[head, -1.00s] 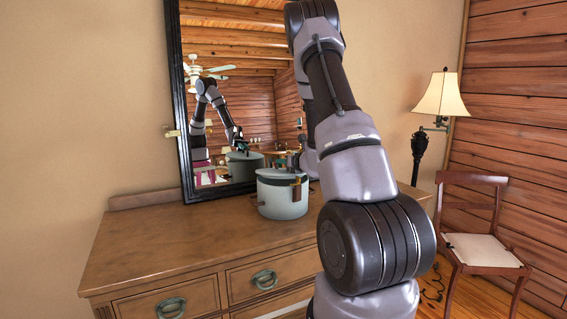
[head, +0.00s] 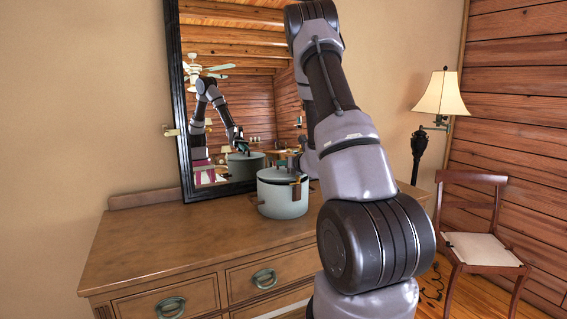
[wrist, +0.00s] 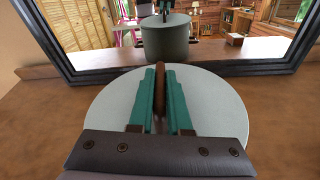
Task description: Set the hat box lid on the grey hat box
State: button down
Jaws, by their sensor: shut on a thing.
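The grey hat box (head: 283,202) stands on the dresser in front of the mirror. The pale grey round lid (wrist: 108,108) fills the middle of the wrist view; in the head view the lid (head: 276,175) lies level at the box's top, at or very near the rim. Whether it is fully seated I cannot tell. My gripper (wrist: 160,88) has its green fingers shut on the lid's upright brown handle (wrist: 159,80). In the head view my arm hides part of the gripper and the box's right side.
The black-framed mirror (head: 183,120) stands close behind the box and reflects it. The dresser top (head: 170,245) is clear to the left. A lamp (head: 440,97) and a wooden chair (head: 480,250) stand at the right.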

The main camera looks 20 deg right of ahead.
jog(key=shift+s+f, duration=0.2)
jog(key=shift+f, duration=0.35)
jog(key=shift+w+r, duration=0.1)
jog(key=shift+r, duration=0.25)
jog(key=shift+w+r, duration=0.15)
jog(key=shift+r, duration=0.4)
jog(key=shift+r, duration=0.1)
jog(key=shift+a, duration=0.2)
jog(key=shift+f, duration=0.4)
dwell(0.6)
jog(key=shift+s+f, duration=0.3)
jog(key=shift+f, duration=0.05)
jog(key=shift+s+a+f, duration=0.1)
jog(key=shift+f, duration=0.15)
jog(key=shift+r, duration=0.25)
